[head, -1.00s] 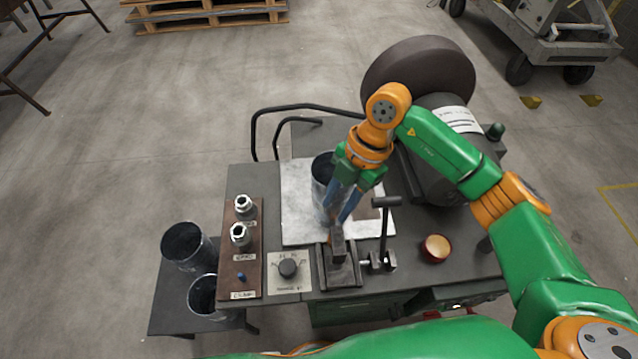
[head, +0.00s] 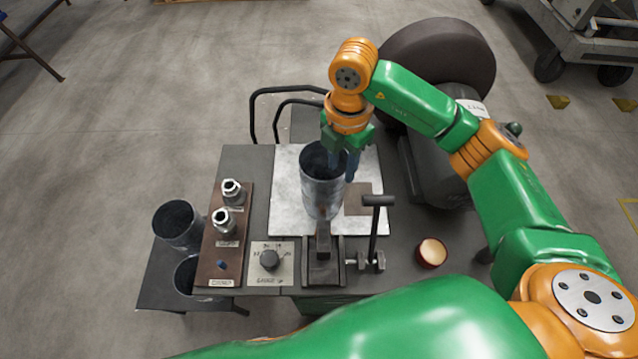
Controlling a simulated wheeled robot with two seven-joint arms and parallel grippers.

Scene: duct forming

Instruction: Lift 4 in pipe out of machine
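The 4 in pipe (head: 322,192), a dark metal cylinder, stands upright on the pale plate (head: 287,215) of the machine, behind the clamp block (head: 323,265). Its open mouth faces up. My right gripper (head: 344,170) points down at the pipe's right rear rim. Its two fingers are apart. One overlaps the mouth in the picture and the other is just outside the right wall. I cannot tell whether either touches the pipe. My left gripper is not in view.
Two more dark pipes, one behind (head: 178,225) and one in front (head: 186,275), stand on a low shelf at left. A brown board (head: 225,240) holds two metal fittings. A T-handle lever (head: 376,225) rises right of the pipe, and a small red cup (head: 431,252) sits beyond it.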

